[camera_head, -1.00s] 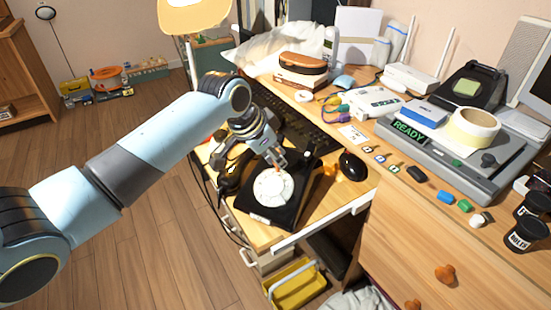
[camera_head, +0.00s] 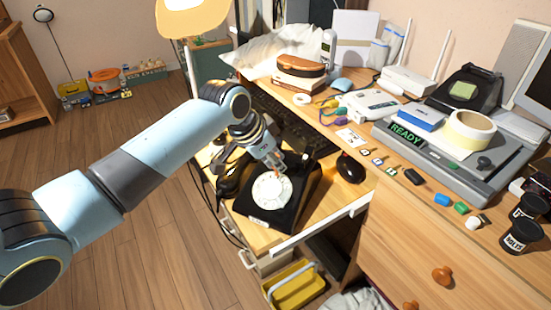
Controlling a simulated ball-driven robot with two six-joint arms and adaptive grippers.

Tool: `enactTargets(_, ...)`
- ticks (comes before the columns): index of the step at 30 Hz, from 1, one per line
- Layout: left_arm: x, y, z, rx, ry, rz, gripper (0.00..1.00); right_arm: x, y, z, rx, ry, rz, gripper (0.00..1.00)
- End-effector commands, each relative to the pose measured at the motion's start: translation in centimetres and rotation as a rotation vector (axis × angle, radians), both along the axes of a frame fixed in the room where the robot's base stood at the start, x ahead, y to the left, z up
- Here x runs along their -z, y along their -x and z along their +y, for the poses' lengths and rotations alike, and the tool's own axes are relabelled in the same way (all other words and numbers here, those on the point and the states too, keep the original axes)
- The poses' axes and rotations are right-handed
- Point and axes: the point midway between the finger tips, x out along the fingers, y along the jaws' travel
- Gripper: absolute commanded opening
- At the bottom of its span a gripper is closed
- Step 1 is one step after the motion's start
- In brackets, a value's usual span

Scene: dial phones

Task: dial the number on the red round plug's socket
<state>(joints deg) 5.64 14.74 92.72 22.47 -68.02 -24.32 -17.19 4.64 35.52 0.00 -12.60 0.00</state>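A black dial phone with a white round dial (camera_head: 271,189) sits on the wooden desk. My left gripper (camera_head: 277,170) is over the upper right part of the dial, its fingertips at or just above it; I cannot tell whether they touch. The fingers look close together, but the gap is too small to judge. A white multi-port box (camera_head: 371,104) stands on the desk, with purple and green plugs (camera_head: 338,116) on cables beside it. I cannot make out a red round plug or any number by a socket. My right gripper is not in view.
A grey machine reading READY (camera_head: 440,155) fills the right side. Small coloured blocks (camera_head: 461,207) lie along the front. A yellow bin (camera_head: 294,285) is below.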

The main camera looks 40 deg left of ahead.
Motion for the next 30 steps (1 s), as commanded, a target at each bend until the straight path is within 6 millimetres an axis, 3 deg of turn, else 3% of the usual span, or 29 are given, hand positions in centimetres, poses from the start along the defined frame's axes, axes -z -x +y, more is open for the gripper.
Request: enactTargets(30, 0.83, -0.38, 0.03, 0.001, 0.0, 0.0, 0.01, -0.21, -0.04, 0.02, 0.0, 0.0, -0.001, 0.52)
